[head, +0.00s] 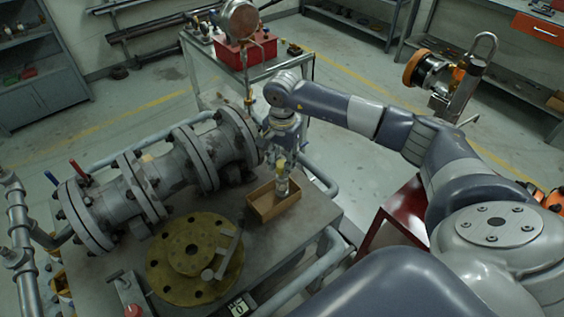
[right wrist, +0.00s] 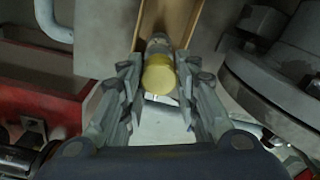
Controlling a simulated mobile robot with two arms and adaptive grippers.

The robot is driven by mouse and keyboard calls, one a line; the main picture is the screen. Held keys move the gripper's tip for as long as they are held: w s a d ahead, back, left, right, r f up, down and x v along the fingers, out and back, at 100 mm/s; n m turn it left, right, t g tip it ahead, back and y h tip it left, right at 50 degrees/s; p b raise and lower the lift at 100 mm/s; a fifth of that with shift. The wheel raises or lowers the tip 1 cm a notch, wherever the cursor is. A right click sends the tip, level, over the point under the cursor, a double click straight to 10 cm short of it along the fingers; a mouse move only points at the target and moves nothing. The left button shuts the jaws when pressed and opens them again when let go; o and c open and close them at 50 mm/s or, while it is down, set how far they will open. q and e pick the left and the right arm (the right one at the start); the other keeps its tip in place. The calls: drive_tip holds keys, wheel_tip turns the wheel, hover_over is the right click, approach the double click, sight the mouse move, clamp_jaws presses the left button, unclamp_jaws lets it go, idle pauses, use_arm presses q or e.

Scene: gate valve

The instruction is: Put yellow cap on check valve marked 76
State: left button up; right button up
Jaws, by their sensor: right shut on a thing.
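My right gripper (head: 279,150) points down over the small wooden box (head: 262,208) on the workbench. It is shut on the yellow cap (head: 280,163). In the right wrist view the round yellow cap (right wrist: 158,76) sits between the two fingers. A small grey metal fitting (head: 283,186) shows directly below the cap, at the box. It also shows past the cap in the right wrist view (right wrist: 158,44). I cannot tell whether cap and fitting touch. No number 76 is readable, so I cannot tell which thing is the check valve. My left gripper is not in view.
A large flanged grey pipe valve (head: 190,160) lies left of the box. A yellow-brown round flange (head: 170,262) with a metal tool (head: 225,258) on it lies in front. A small number tag (head: 238,307) is at the bench's front edge. Grey tube rails (head: 325,262) edge the bench.

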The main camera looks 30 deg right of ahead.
drive_tip(key=shift+f+b, duration=0.95)
drive_tip(key=shift+b, duration=0.45)
idle(1.6)
idle(0.3)
drive_tip(key=o, duration=1.3)
drive_tip(key=shift+r, duration=0.15)
drive_tip(key=shift+r+p, duration=2.2)
drive_tip(key=shift+r, duration=1.7)
drive_tip(key=shift+s+f, duration=0.1)
drive_tip(key=shift+f, duration=0.05)
